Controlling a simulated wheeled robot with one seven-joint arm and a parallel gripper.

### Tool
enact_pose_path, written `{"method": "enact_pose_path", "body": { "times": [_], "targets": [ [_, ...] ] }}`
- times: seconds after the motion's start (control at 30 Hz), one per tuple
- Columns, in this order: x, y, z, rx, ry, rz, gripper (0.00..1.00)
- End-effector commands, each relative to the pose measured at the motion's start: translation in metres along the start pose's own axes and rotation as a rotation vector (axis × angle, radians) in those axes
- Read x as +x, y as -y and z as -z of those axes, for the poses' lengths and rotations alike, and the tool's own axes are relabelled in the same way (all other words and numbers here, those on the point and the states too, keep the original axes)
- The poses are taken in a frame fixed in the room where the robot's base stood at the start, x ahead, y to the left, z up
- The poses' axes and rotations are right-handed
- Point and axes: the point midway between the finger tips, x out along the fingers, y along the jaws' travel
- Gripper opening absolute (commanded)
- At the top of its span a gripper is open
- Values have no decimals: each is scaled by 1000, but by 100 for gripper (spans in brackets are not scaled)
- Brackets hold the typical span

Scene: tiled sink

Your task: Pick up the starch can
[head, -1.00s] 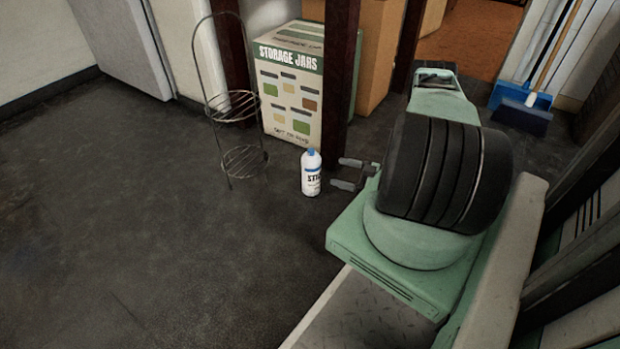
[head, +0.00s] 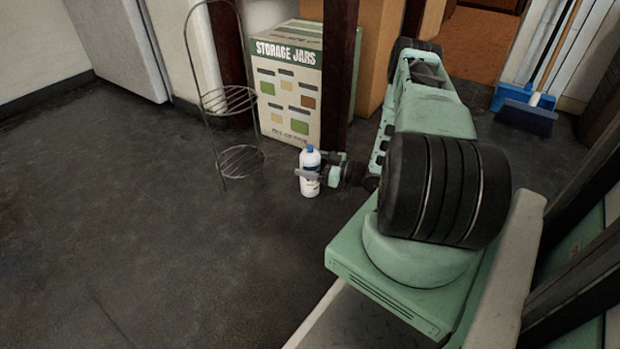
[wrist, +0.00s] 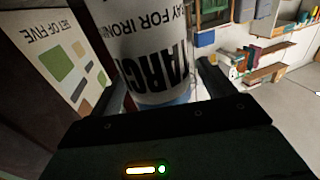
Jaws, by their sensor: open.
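The starch can (head: 309,160) is white with a blue cap and dark lettering. It stands upright on the dark floor in the head view. My gripper (head: 308,173) is open at the can, with a finger across its near side. In the wrist view the can (wrist: 150,50) appears upside down and fills the space between the two fingers of my gripper (wrist: 165,88). I cannot tell whether either finger touches it.
A storage jars box (head: 288,90) stands behind the can, beside a dark wooden post (head: 340,70). A wire rack (head: 241,160) stands left of the can. A broom and blue dustpan (head: 510,97) are at the back right. The floor at left is clear.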

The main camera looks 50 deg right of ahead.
Motion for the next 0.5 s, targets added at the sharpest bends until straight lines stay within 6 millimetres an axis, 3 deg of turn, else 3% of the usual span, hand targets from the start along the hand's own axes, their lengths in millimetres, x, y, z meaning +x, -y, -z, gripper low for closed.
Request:
{"method": "enact_pose_path", "body": {
  "times": [0.2,0.4,0.43,0.5],
  "targets": [
    [0,0,1,0,0,-1,82],
    [0,0,1,0,0,-1,26],
    [0,0,1,0,0,-1,19],
    [0,0,2,-1,-2,-1,20]
  ]
}}
